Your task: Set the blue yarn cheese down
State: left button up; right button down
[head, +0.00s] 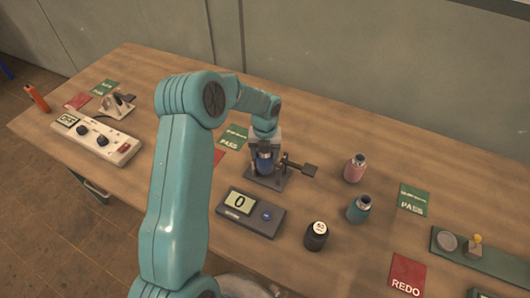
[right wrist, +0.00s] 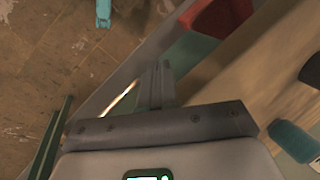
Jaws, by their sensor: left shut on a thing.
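The blue yarn cheese (head: 265,161) is a small dark blue cylinder, upright near the middle of the table in the head view. My left gripper (head: 265,149) comes down over it from above and is shut on it. The cheese is at the dark grey fixture (head: 262,179), which has a base plate and a side lever. The gripper partly hides the cheese, and I cannot tell whether its bottom touches the fixture. My right gripper (right wrist: 157,84) shows in the right wrist view with its fingers close together and nothing visible between them.
A grey box with a display (head: 251,212) stands in front of the fixture. Green PASS (head: 413,200) and red REDO (head: 408,274) cards lie farther right.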

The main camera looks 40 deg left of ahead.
pick_arm(q)
jog(key=shift+s, duration=0.2)
jog(key=shift+f, duration=0.15)
jog(key=o, duration=0.9)
jog(key=shift+w+f, duration=0.1)
jog(key=shift+w, duration=0.1)
jog(key=shift+s, duration=0.1)
jog(key=shift+r, duration=0.25)
notch_tip(320, 180, up, 12)
jog(key=b, duration=0.2)
jog(key=shift+b, duration=0.3)
